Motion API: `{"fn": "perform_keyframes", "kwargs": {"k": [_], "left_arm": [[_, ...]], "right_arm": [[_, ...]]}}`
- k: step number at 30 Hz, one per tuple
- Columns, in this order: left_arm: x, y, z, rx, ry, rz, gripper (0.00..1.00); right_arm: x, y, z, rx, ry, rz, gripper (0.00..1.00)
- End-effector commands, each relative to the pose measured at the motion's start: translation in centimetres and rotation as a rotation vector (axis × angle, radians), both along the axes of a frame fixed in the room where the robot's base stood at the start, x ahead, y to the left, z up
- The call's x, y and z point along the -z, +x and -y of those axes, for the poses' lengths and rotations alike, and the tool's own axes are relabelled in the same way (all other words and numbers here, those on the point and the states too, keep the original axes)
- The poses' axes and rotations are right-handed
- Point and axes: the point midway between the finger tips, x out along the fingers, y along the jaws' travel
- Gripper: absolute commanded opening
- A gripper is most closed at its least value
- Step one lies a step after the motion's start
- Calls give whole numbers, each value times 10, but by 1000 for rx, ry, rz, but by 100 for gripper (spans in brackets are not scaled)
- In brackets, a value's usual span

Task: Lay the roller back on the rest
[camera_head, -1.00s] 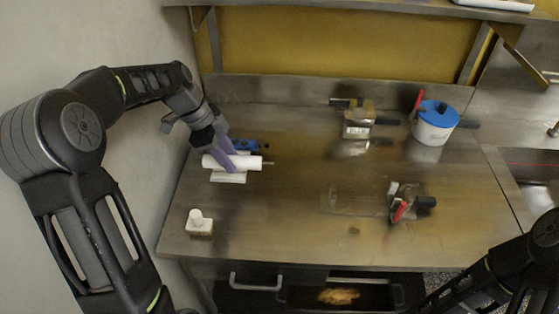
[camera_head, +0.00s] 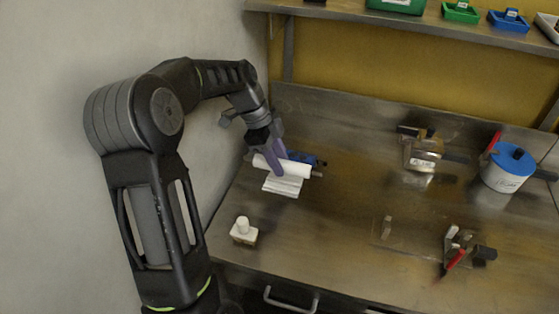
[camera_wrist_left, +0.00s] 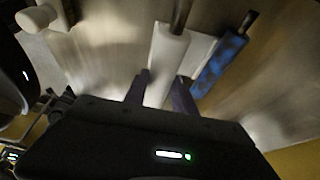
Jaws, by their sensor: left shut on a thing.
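The white roller (camera_head: 296,169) lies across my left gripper (camera_head: 272,165), whose purple fingers are shut on it. In the left wrist view the fingers (camera_wrist_left: 160,98) are on either side of the roller (camera_wrist_left: 169,50), and its dark shaft points away. A pale ridged block, which looks like the rest (camera_head: 282,186), shows just in front of and below the roller in the head view. Part of it is hidden by the roller, and I cannot tell whether they touch. A blue roller (camera_head: 303,158) lies just behind; it also shows in the left wrist view (camera_wrist_left: 220,63). My right gripper is out of view.
A small white block with a knob (camera_head: 244,231) stands near the table's front left. A clamp-like device (camera_head: 422,155), a blue-lidded tub (camera_head: 508,168) and a red-handled tool (camera_head: 461,249) stand further right. The middle of the steel table (camera_head: 340,225) is clear.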

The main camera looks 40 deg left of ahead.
Motion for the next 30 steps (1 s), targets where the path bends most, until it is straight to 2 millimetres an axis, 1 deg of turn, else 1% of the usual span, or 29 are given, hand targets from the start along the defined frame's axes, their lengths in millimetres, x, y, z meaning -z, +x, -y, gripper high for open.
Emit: {"fn": "perform_keyframes", "kwargs": {"k": [1,6,15,21,30], "left_arm": [[8,0,0,0,0,0,0],[23,0,0,0,0,0,0],[45,0,0,0,-1,0,0],[52,0,0,0,-1,0,0],[53,0,0,0,-1,0,0]], "right_arm": [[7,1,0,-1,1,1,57],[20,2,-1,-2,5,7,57],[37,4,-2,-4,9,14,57],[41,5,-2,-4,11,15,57],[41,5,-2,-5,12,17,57]]}}
